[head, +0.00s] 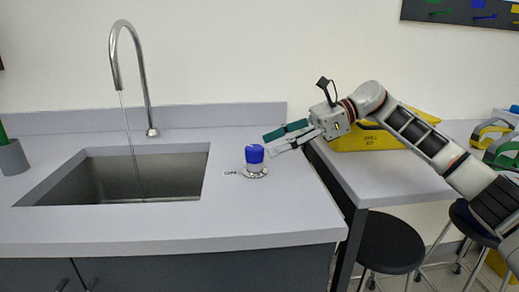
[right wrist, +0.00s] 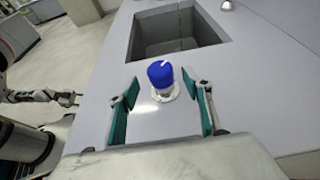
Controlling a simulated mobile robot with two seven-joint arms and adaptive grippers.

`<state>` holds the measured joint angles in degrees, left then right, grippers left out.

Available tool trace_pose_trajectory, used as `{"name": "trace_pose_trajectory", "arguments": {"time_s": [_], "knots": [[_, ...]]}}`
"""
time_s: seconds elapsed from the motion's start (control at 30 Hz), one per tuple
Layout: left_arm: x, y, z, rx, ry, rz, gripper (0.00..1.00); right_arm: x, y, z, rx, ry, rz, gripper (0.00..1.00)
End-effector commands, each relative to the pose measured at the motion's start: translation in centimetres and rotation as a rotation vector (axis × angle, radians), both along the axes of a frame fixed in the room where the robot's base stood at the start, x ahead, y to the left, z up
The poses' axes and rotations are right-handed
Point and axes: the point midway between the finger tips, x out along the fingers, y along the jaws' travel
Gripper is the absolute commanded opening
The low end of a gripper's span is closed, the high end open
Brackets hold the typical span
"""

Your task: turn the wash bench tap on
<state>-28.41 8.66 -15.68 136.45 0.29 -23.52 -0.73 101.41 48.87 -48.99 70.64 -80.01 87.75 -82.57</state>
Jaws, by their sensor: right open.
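The blue tap knob (head: 254,154) stands upright on a pale round base on the wash bench (head: 290,215), right of the sink. A pale mark shows on its top in the right wrist view (right wrist: 160,73). A thin stream of water falls from the curved spout (head: 115,62) into the sink (head: 125,178). My right gripper (head: 271,145) is open, just right of the knob in the head view. In the right wrist view the knob is ahead, between the lines of the two teal fingers, with nothing gripped. My left gripper (right wrist: 72,98) shows small at the left there; its jaws are unclear.
A small label (head: 230,173) lies left of the knob. A grey cup (head: 12,158) stands at the far left. A yellow case (head: 385,130) sits on the side table behind my right arm. Black stools (head: 390,240) stand below. The bench around the knob is clear.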

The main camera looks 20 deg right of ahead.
Motion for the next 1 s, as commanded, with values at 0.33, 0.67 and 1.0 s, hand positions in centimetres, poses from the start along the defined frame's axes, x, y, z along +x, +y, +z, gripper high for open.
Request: {"name": "trace_pose_trajectory", "arguments": {"time_s": [0.33, 0.67, 1.0], "knots": [[0.0, 0.0, 0.0, 0.000, -0.001, -0.001, 0.40, -1.4, -5.0, 2.0, -0.002, 0.001, 0.000, 0.49], [0.0, 0.0, 0.0, 0.000, -0.001, -0.001, 0.40, -1.6, -5.6, 2.3, -0.001, 0.002, 0.001, 0.49], [0.1, 0.0, 0.1, 0.001, -0.002, -0.001, 0.40, -1.7, -5.6, 2.5, -0.001, 0.000, 0.001, 0.49]]}}
